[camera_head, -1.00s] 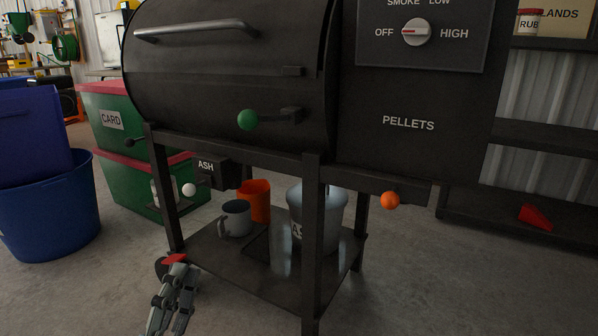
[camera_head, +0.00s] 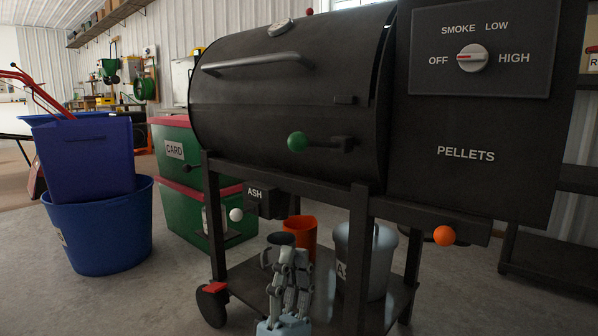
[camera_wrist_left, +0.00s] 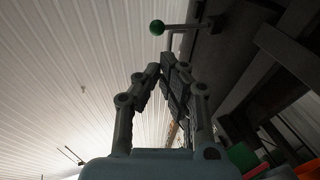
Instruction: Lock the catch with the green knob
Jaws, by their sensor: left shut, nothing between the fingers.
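The green knob (camera_head: 296,142) is the ball end of a short dark lever on the front of the black smoker barrel. The lever (camera_head: 325,144) points left from a bracket just below the lid seam. In the left wrist view the green knob (camera_wrist_left: 157,27) is at the top, beyond the fingertips. My left gripper (camera_head: 284,250) is shut and empty, pointing up. It is below the knob, in front of the smoker's lower shelf, and apart from the lever. My right gripper is not in view.
A white knob (camera_head: 236,215) on the ash drawer and an orange knob (camera_head: 444,236) flank the frame. An orange cup (camera_head: 303,232) and a grey bucket (camera_head: 385,262) stand on the lower shelf (camera_head: 240,277). A blue tub (camera_head: 100,235) stands at left.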

